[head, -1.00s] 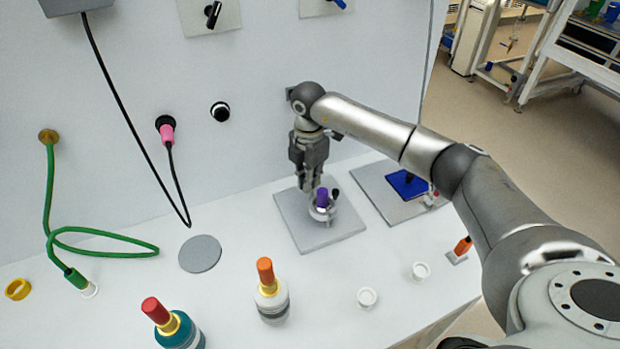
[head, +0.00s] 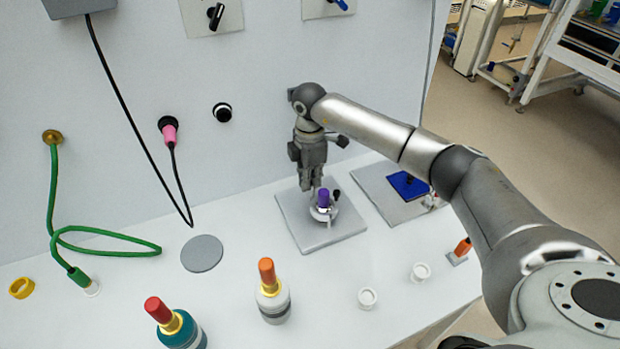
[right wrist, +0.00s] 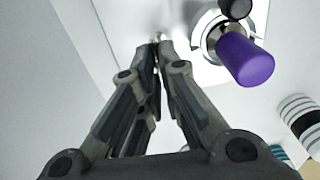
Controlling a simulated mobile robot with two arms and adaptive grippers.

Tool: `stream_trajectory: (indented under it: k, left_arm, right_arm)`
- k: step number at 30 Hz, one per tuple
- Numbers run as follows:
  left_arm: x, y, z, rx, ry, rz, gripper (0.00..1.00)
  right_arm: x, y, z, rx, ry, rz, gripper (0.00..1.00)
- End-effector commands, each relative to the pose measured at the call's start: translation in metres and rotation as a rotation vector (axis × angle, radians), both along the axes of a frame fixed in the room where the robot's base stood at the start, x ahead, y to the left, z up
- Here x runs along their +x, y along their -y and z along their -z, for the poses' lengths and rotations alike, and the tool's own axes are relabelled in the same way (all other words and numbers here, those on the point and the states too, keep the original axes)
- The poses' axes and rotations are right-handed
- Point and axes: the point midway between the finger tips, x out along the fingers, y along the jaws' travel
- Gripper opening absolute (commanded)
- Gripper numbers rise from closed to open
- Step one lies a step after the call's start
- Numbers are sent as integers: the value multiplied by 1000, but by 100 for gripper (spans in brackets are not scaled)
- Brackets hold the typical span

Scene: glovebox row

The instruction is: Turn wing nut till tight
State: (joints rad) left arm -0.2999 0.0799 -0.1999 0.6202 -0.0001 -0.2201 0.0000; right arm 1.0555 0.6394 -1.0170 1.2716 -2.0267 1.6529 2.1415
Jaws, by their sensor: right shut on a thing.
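My right gripper (head: 314,187) points down at the grey plate (head: 292,213) on the bench by the wall. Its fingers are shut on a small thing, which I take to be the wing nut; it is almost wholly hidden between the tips. In the right wrist view the two fingers (right wrist: 158,42) meet close over the pale plate. Just beside the tips stands a round metal clamp-like fitting (right wrist: 208,35) with a purple cylinder (right wrist: 245,60) and a black knob (right wrist: 236,8). The purple cylinder (head: 323,198) also shows in the head view. My left gripper is out of view.
To the right lies a second plate with a blue square (head: 408,185). A green hose (head: 105,253) lies at left. A grey disc (head: 202,253) lies flat on the bench.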

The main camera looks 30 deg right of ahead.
Motion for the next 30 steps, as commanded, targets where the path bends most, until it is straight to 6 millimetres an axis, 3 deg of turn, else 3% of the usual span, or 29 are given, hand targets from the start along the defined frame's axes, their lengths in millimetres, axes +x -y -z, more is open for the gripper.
stream_trajectory:
  k: [3, 9, 20, 25, 30]
  left_arm:
    - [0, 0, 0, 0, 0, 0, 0]
    - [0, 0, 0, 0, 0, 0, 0]
    - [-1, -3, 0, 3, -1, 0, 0]
    - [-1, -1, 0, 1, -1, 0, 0]
    - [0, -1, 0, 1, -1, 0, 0]
  right_arm:
    - [1, 0, -1, 1, 3, 4, 0]
    - [1, 0, -1, 0, 2, 2, 27]
    - [1, 0, -4, 0, 2, 0, 27]
    - [1, 1, -28, 0, 6, 0, 27]
    - [2, 1, -66, 0, 6, 1, 27]
